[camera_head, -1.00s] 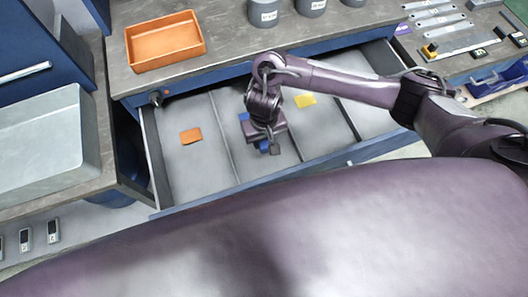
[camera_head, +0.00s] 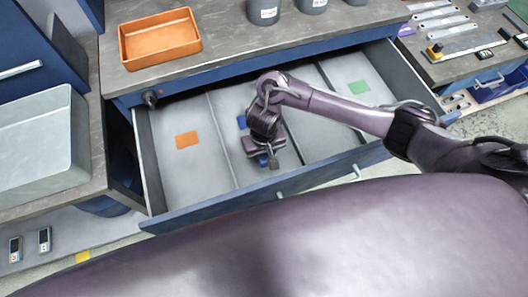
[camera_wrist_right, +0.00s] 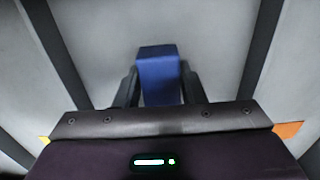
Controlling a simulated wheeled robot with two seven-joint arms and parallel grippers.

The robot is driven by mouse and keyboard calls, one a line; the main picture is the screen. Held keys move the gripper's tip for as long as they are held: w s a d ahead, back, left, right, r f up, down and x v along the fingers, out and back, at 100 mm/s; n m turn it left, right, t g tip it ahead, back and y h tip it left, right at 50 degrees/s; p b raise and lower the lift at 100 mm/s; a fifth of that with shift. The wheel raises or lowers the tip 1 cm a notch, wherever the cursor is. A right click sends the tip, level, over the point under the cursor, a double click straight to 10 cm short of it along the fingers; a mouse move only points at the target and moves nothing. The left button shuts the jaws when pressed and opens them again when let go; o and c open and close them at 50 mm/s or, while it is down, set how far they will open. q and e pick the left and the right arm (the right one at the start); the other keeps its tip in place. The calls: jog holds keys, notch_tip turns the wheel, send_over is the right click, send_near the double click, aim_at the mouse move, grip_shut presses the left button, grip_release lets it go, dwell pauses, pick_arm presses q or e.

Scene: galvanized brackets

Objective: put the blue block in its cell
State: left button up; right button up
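The blue block (camera_wrist_right: 159,80) is between the two fingers of my right gripper (camera_head: 265,158), which is shut on it. In the head view a small part of the block (camera_head: 263,160) shows below the gripper. They are inside the open drawer (camera_head: 175,180), between the two dividers of the cell with the blue label (camera_head: 242,122). In the wrist view, a grey divider shows on each side, clear of the block. I cannot tell whether the block touches the cell floor. My left gripper is out of view.
The cell left of it has an orange label (camera_head: 187,140); the rightmost cell has a green label (camera_head: 359,87). My right arm crosses the cells on the right. An orange tray (camera_head: 160,40) and grey pots (camera_head: 263,10) stand on the bench behind.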

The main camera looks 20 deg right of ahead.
jog(key=o, duration=0.5)
jog(key=shift+c, duration=0.2)
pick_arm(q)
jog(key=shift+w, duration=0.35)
pick_arm(e)
jog(key=shift+r, duration=0.2)
pick_arm(q)
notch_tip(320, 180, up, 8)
jog(key=p, duration=0.7)
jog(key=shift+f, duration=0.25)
pick_arm(e)
notch_tip(320, 180, up, 12)
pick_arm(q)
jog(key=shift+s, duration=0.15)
